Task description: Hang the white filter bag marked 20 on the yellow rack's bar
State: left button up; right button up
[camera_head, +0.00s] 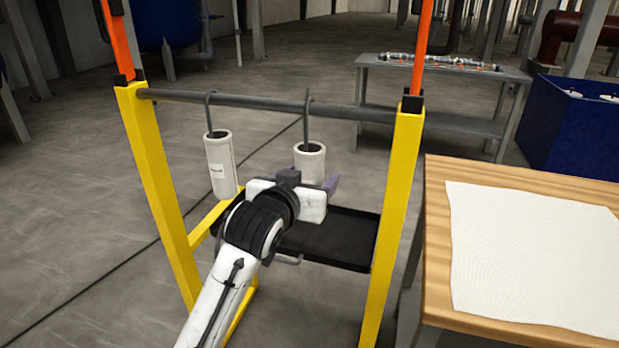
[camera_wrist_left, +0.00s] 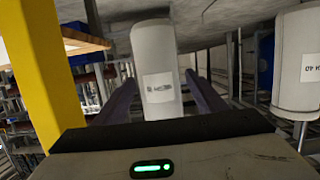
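A white filter bag (camera_head: 310,160) hangs upright by a grey hook from the bar (camera_head: 260,103) of the yellow rack (camera_head: 160,180). A second white filter bag (camera_head: 220,165) hangs by its own hook further left on the bar. My left gripper (camera_head: 312,184) is at the right-hand bag, with its purple fingers spread on either side of it. In the left wrist view that bag (camera_wrist_left: 156,50) stands between the fingers, with small gaps visible. Its label is too blurred to read. The other bag (camera_wrist_left: 298,60) shows at the right edge there. My right gripper is not in view.
A black tray (camera_head: 335,240) is fixed low between the rack's posts. A wooden table (camera_head: 440,240) with a white sheet (camera_head: 530,255) stands at the right. A grey bench (camera_head: 440,70) and a blue bin (camera_head: 575,130) are behind. The bar is bare between the two hooks.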

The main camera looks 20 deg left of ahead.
pick_arm(q)
jog(key=p+v, duration=0.1)
jog(key=v, duration=0.9)
jog(key=s+d+f+m+g+h+p, duration=0.15)
jog(key=s+f, duration=0.25)
jog(key=f, duration=0.7)
jog(key=s+f+g, duration=0.2)
jog(key=s+f, duration=0.2)
jog(key=f, duration=0.6)
jog(key=s+f+g+p, duration=0.1)
jog(key=s+f+g, duration=0.2)
jog(key=s+f, duration=1.1)
jog(key=s, duration=0.3)
jog(key=shift+f+p, duration=0.3)
jog(key=shift+f, duration=0.05)
jog(key=shift+h, duration=0.25)
